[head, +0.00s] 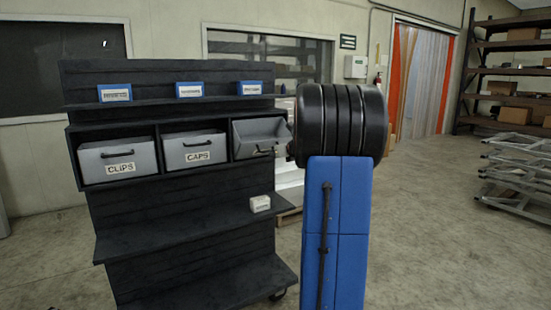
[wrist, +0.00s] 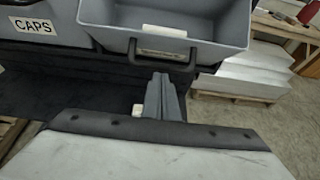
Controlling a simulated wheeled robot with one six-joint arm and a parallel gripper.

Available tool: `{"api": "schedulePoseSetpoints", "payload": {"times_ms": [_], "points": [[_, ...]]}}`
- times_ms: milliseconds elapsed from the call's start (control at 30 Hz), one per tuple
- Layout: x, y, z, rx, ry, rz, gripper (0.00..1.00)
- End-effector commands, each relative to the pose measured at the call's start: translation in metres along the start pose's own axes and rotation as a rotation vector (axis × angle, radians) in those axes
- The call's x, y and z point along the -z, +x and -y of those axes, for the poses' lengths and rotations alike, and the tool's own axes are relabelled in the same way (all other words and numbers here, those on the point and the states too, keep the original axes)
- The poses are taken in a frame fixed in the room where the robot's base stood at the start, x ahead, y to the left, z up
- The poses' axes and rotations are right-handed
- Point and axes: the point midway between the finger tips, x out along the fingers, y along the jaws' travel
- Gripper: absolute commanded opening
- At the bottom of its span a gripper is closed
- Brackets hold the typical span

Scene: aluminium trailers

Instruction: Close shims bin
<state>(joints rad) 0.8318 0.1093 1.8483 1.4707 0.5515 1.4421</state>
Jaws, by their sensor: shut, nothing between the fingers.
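The third grey bin (head: 258,138), at the right end of the rack's bin row, is tipped open with its top leaning outward. I take it for the shims bin, though its label cannot be read. In the wrist view the open bin (wrist: 212,28) fills the top, with a black handle (wrist: 131,52) on its front. My gripper (wrist: 161,78) is shut and empty, just below and in front of the bin, close to the handle. Whether it touches the bin I cannot tell. In the head view my gripper is hidden behind my arm.
The CLIPS bin (head: 118,160) and CAPS bin (head: 194,150) sit shut to the left. Small blue-and-white boxes (head: 190,90) stand on the shelf above. A small white box (head: 260,203) lies on the lower shelf. Open floor lies to the right, before metal frames (head: 520,175).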

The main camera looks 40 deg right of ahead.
Motion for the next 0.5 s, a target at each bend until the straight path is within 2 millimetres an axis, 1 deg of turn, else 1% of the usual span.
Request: {"api": "schedulePoseSetpoints", "payload": {"times_ms": [500], "points": [[-0.025, 0.001, 0.0, 0.0, 0.0, 0.002, 0.0]]}}
